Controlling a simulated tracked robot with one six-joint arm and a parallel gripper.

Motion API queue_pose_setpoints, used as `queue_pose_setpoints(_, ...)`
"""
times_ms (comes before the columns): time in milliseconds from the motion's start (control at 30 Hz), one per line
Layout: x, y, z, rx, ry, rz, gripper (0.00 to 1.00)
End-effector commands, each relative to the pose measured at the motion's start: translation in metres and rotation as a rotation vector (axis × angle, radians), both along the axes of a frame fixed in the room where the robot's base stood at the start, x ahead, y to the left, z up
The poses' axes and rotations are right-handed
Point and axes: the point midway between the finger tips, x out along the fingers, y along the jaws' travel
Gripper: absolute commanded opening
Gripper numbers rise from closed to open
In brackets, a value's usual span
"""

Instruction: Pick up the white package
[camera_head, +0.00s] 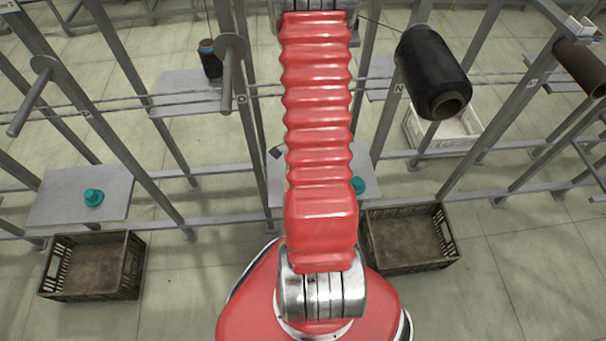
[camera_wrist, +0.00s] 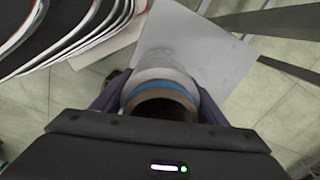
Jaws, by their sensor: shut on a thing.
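In the wrist view, a white package (camera_wrist: 158,73) with a blue band and a brown end sits between the two dark fingers of my gripper (camera_wrist: 160,88). The gripper is shut on it, one finger on each side. The package is partly hidden by the gripper body at the bottom of the picture. Behind it is a pale grey plate (camera_wrist: 195,45); I cannot tell whether the package touches it. In the head view my red arm reaches up the middle, and neither my gripper nor the white package shows.
A black package (camera_head: 432,70) hangs on the rack at the right, and a brown one (camera_head: 580,65) farther right. A small dark bobbin (camera_head: 210,62) stands on a shelf (camera_head: 180,85). Brown crates (camera_head: 128,270) (camera_head: 448,215) flank my base. Grey rack posts and rails surround the arm.

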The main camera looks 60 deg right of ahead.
Motion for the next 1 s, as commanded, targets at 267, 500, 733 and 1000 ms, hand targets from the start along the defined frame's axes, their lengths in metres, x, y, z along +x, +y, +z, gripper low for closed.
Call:
queue_pose_setpoints(267, 0.001, -0.001, 0.009, -0.002, -0.001, 0.0, 0.39)
queue_pose_setpoints(500, 0.001, -0.001, 0.036, -0.003, -0.003, 0.0, 0.39)
queue_pose_setpoints(733, 0.001, -0.001, 0.074, -0.004, -0.003, 0.0, 0.39)
queue_pose_setpoints(1000, 0.001, -0.001, 0.122, -0.004, -0.003, 0.0, 0.39)
